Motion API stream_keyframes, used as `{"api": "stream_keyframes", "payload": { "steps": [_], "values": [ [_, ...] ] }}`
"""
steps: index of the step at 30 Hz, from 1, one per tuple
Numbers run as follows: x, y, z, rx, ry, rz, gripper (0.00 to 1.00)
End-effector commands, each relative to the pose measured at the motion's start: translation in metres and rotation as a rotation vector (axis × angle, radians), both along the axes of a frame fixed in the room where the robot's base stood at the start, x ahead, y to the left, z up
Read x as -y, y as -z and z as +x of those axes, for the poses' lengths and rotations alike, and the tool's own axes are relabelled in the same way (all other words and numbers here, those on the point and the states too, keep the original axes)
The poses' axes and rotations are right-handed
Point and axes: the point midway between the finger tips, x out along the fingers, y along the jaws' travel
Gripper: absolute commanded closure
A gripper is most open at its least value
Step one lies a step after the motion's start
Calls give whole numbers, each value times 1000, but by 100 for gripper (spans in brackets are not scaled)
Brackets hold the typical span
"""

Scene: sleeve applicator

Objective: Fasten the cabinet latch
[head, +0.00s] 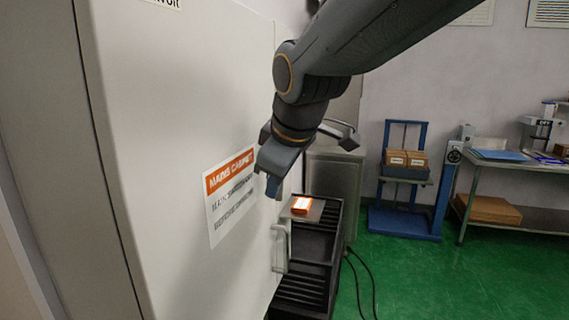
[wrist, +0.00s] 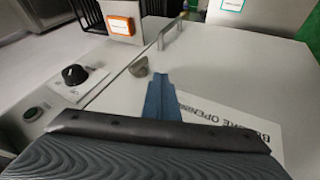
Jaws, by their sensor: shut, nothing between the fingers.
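The cabinet door (head: 170,130) is a large pale panel on the left of the head view, with an orange-topped sign (head: 231,190). My gripper (head: 273,186) is shut and empty, in front of the door beside the sign. In the wrist view its blue fingers (wrist: 160,92) are together and point toward a small grey knob-like piece (wrist: 139,67) at the door's edge. This piece may be the latch; it appears just ahead and left of the fingertips, and I cannot tell whether they touch. A pale pull handle (head: 281,246) is lower on the door; it also shows in the wrist view (wrist: 170,34).
A black rotary knob (wrist: 74,75) is on a panel left of the door edge in the wrist view. A dark slatted rack (head: 310,270) with a lit orange box (head: 301,203) stands beyond the door. Green floor (head: 430,280) is open to the right.

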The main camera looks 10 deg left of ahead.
Motion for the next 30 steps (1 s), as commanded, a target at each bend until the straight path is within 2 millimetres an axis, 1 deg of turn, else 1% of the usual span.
{"api": "stream_keyframes", "payload": {
  "steps": [1,4,10,14,23,26,30],
  "values": [
    [1,1,8,-2,4,-1,100],
    [3,3,22,-2,5,-1,100],
    [3,5,37,1,1,0,100],
    [3,6,40,1,1,0,100],
    [3,6,39,0,0,1,100],
    [0,6,38,-7,-5,2,100],
    [-8,5,33,-40,-23,3,100]
  ]
}}
